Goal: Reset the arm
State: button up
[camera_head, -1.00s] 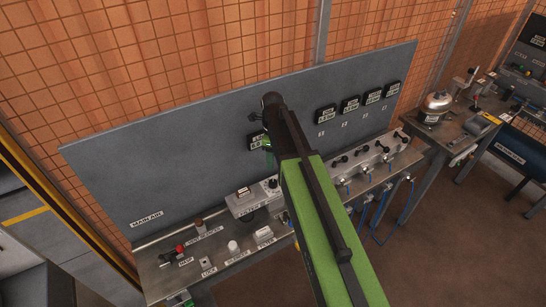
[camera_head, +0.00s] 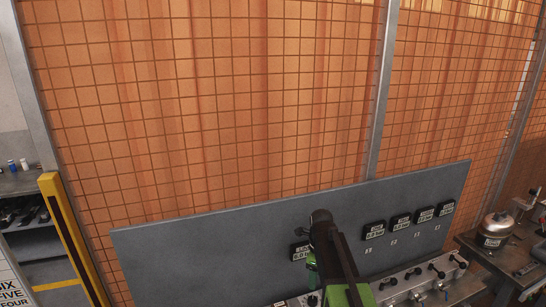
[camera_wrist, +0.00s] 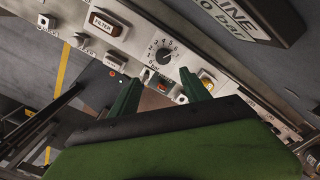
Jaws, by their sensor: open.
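My green arm with its dark end reaches up from the bottom of the head view, in front of the grey panel (camera_head: 200,250). My gripper (camera_wrist: 160,88) shows in the wrist view as two dark green fingers spread apart, with nothing between them. A round dial (camera_wrist: 164,55) with numbers lies on the light control strip just beyond the fingertips. I cannot tell whether the fingers touch the strip. In the head view the fingers are mostly hidden behind the arm's end.
Several dark gauges (camera_head: 400,223) are mounted on the panel's right part. Valves (camera_head: 414,272) line the bench below. A silver pot (camera_head: 496,229) stands on the right table. A mesh fence (camera_head: 230,100) is behind, and a yellow post (camera_head: 75,240) is at left.

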jog(key=s+f+n+b, duration=0.9)
jog(key=s+n, duration=0.5)
jog(key=n, duration=0.9)
notch_tip(320, 180, down, 2)
jog(key=shift+d+f, duration=0.15)
jog(key=shift+f, duration=0.05)
